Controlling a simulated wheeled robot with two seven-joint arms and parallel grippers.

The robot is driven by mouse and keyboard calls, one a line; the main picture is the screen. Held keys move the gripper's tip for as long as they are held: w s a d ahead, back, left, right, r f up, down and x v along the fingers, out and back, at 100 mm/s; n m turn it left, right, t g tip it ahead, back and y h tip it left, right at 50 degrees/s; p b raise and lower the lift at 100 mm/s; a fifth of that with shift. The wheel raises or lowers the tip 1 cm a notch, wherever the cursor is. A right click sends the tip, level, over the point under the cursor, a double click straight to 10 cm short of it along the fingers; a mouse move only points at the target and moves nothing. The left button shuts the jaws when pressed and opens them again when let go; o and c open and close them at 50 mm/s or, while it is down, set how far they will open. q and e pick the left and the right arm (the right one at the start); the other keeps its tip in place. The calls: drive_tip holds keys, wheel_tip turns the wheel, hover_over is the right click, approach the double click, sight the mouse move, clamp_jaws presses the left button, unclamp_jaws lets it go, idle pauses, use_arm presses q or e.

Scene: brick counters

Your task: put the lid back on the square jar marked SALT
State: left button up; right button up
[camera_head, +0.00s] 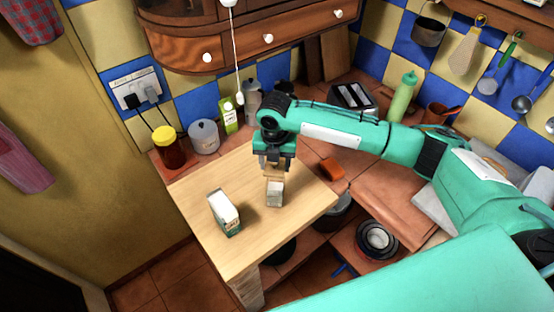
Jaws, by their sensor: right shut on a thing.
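The small square jar (275,195) is pale grey-white and stands upright on the light wooden table top (290,225). Its SALT marking is too small to read. My right gripper (274,168) points down just above the jar. It is shut on a small tan piece (273,175), which looks like the lid. The piece is over the jar's top; I cannot tell whether it touches the rim. The fingers partly hide it. My left gripper is not in view.
A white and green carton (225,213) stands left of the jar on the table. A yellow-lidded jar (171,148), a grey canister (204,137) and a green-labelled bottle (229,117) stand behind. An orange-brown block (331,169) lies to the right. The table front is clear.

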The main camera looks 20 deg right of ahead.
wheel_tip(320, 180, down, 4)
drive_tip(key=b, duration=0.3)
drive_tip(key=shift+d+r, duration=0.1)
drive_tip(key=shift+r, duration=0.15)
drive_tip(key=shift+f+b, duration=0.4)
drive_tip(key=shift+f, duration=0.7)
drive_tip(key=shift+p, duration=0.8)
drive_tip(key=shift+f+p, duration=0.3)
drive_tip(key=shift+p, duration=0.25)
idle(1.2)
drive_tip(key=o, duration=1.5)
